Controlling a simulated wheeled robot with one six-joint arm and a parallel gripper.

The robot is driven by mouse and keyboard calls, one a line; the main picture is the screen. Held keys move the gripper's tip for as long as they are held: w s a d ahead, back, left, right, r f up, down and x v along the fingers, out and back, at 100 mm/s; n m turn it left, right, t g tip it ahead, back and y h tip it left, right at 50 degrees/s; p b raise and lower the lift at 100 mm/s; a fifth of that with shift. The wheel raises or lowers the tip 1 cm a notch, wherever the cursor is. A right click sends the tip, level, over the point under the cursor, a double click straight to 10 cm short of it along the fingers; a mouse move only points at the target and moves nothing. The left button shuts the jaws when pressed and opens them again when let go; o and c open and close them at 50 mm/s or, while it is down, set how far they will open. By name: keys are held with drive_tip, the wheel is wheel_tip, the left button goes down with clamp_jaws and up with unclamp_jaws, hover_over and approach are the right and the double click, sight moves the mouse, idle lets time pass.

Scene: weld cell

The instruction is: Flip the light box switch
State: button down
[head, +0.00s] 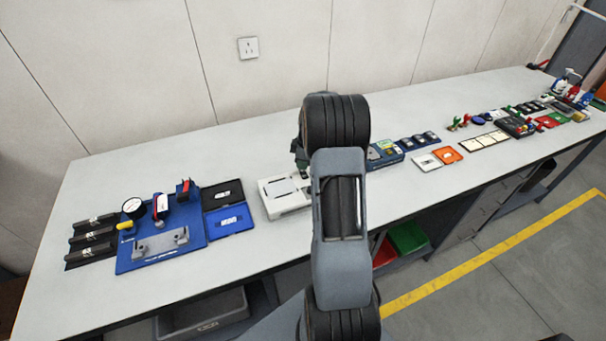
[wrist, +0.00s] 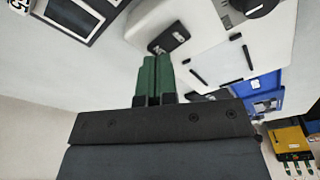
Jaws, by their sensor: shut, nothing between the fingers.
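The light box (head: 287,196) is a white, low box on the bench, just left of my arm in the head view, and partly hidden by it. In the wrist view its white body (wrist: 225,62) fills the upper right. A black switch (wrist: 170,38) with a light mark sits on its side. My gripper (wrist: 156,60) has green fingers, shut and empty. The fingertips are just below the switch in the picture; I cannot tell whether they touch it. In the head view my arm hides most of the gripper.
A blue fixture board (head: 165,234) with clamps and black and blue cases (head: 230,219) lie left of the box. A blue box (head: 385,153) and orange and white cards stand to the right. The wall is behind. Bare bench lies in front of the box.

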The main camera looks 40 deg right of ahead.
drive_tip(key=shift+f+b, duration=0.65)
drive_tip(key=shift+f, duration=0.15)
drive_tip(key=shift+r, duration=0.2)
drive_tip(key=shift+r+p, duration=2)
drive_tip(key=shift+r, duration=1.4)
